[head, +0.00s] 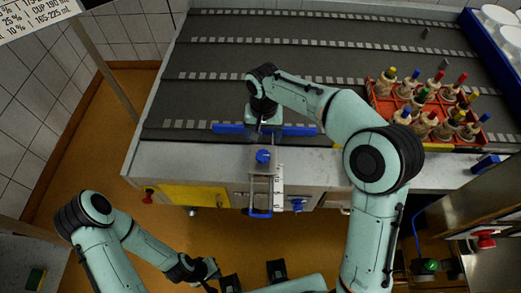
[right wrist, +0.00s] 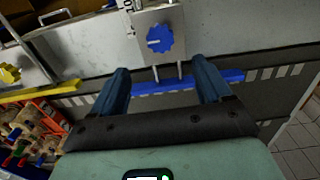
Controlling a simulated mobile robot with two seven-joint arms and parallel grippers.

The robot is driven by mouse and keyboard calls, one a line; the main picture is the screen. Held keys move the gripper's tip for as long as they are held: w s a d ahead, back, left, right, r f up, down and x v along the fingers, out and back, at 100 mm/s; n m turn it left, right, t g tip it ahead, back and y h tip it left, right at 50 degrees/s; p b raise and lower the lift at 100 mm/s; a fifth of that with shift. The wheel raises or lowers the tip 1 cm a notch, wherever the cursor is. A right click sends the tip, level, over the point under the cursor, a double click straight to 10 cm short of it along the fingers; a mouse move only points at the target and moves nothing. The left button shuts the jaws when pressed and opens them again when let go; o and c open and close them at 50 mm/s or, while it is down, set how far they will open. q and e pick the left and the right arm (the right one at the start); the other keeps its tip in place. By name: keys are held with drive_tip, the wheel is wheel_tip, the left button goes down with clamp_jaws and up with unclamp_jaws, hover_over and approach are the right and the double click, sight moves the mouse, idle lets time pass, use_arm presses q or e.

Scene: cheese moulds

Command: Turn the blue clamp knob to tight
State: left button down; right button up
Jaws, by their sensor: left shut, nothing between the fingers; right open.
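The blue clamp knob (head: 263,157) sits on a grey metal bracket at the conveyor's front edge. In the right wrist view the knob (right wrist: 159,39) shows a pale pointer line lying roughly sideways; no tight mark is readable. My right gripper (right wrist: 160,66) is open and empty, its two blue fingers apart, with the knob beyond the tips and between their lines. In the head view the right gripper (head: 265,132) is just behind the knob, its fingers mostly hidden. My left gripper (head: 212,270) is shut and empty, low in the head view, well away from the knob.
A blue guide bar (head: 228,128) joins the bracket over the dark conveyor (head: 200,95). A white scale (head: 278,188) and rods stick out in front. Another blue knob (head: 297,205) is on the front panel. A red crate (head: 384,108) of colour-topped moulds stands right.

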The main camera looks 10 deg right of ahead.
sight(263, 155)
wheel_tip(263, 155, down, 11)
drive_tip(key=shift+b, duration=0.3)
drive_tip(key=c, duration=1)
